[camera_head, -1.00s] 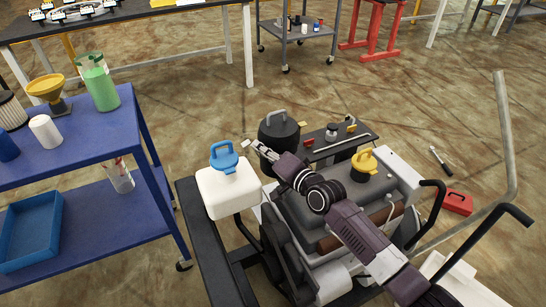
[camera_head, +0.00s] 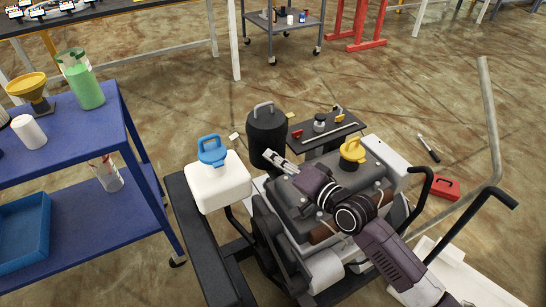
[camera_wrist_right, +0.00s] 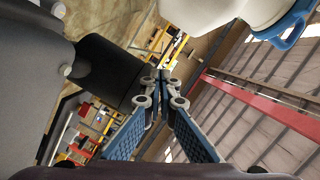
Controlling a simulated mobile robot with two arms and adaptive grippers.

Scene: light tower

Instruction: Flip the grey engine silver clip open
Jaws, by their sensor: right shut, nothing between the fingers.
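The grey engine (camera_head: 290,205) sits in a dark frame, and its dark grey side also fills the left of the right wrist view (camera_wrist_right: 28,70). My right gripper (camera_head: 270,156) is shut and empty. It is beside the engine's far left edge, in front of the black canister (camera_head: 266,132) and right of the white tank (camera_head: 218,188). The right wrist view shows its fingertips (camera_wrist_right: 163,76) together, with the canister (camera_wrist_right: 115,72) behind them. I cannot make out the silver clip in either view; it may be hidden or too small. My left gripper is not in view.
A yellow cap (camera_head: 352,150) stands on the engine, and a blue cap (camera_head: 212,151) tops the white tank. A black tray (camera_head: 340,133) with small parts is behind the engine. A blue cart (camera_head: 75,140) stands left. A red box (camera_head: 446,187) lies right.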

